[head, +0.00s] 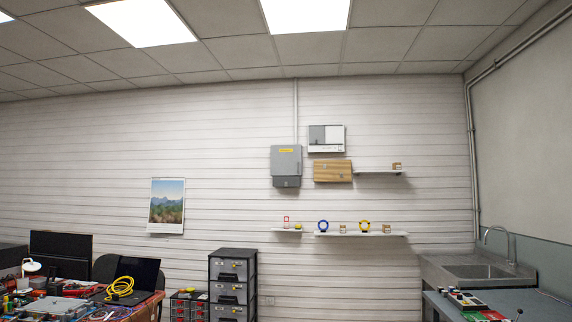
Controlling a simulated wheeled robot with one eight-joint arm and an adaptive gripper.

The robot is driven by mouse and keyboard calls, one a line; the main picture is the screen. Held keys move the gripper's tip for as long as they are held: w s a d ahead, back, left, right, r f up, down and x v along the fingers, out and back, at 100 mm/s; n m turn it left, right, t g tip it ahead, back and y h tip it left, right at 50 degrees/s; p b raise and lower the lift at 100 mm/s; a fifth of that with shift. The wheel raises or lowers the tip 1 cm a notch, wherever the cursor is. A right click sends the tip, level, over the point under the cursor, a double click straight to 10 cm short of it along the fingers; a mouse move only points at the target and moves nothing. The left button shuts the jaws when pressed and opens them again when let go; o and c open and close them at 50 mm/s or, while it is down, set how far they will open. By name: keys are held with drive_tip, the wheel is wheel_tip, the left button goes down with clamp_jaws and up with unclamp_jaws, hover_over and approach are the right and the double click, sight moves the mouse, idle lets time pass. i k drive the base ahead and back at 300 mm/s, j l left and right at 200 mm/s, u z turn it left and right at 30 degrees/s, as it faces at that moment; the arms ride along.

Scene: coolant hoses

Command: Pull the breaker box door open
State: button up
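A grey box with a yellow label (286,162), which looks like the breaker box, hangs on the far slatted wall, right of the picture's middle. A thin vertical conduit (295,110) runs from its top to the ceiling. Its front door appears closed; a smaller darker section (287,182) sits at its lower end. A handle is too small to make out. My gripper is not in view.
A white and grey box (326,139) and a wooden cabinet (333,171) hang right of it. Shelves (360,234) with small items are below.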

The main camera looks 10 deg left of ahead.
sight(285, 160)
drive_tip(key=i+j+u, duration=0.15)
drive_tip(key=i, duration=0.25)
drive_tip(key=i+u, duration=0.2)
drive_tip(key=i, duration=0.2)
drive_tip(key=i+j+u, duration=0.2)
drive_tip(key=i, duration=2.05)
drive_tip(key=i+l, duration=0.1)
drive_tip(key=i, duration=2.1)
